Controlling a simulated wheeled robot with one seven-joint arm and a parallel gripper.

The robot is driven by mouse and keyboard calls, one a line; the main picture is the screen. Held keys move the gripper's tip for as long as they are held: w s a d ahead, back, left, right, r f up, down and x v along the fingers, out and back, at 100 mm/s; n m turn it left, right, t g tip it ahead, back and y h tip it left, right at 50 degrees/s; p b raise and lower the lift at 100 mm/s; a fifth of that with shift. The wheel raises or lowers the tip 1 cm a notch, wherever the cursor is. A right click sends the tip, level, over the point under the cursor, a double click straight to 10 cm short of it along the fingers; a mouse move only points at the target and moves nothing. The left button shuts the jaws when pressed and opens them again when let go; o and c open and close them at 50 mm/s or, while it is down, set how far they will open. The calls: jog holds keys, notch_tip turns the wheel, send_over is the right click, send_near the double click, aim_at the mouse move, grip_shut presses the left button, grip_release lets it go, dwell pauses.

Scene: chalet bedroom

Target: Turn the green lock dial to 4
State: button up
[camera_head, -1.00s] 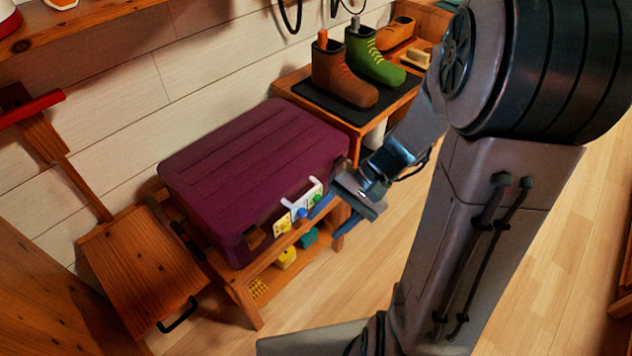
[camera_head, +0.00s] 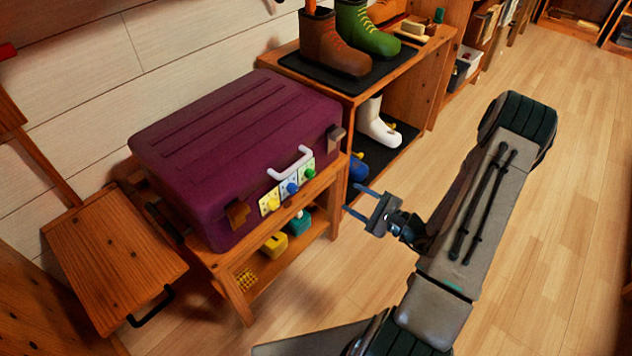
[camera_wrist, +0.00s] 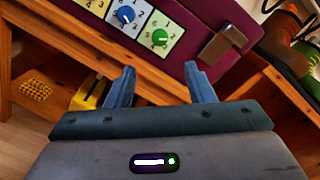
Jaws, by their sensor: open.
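A purple suitcase (camera_head: 232,148) lies on a wooden bench. Its front carries a row of three lock dials, yellow (camera_head: 272,204), blue (camera_head: 292,188) and green (camera_head: 308,174), under a white handle (camera_head: 290,163).
A metal latch (camera_wrist: 222,44) sits right of the green dial. The bench's lower shelf holds yellow (camera_head: 275,244) and teal (camera_head: 299,222) items. A shoe rack (camera_head: 395,88) with boots stands to the right. The floor at right is clear.

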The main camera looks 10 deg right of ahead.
aim_at(313, 175)
jog(key=b+x, duration=0.2)
jog(key=x, duration=1.1)
jog(key=shift+w+a, duration=0.2)
jog(key=shift+w, duration=0.05)
jog(key=c, duration=1)
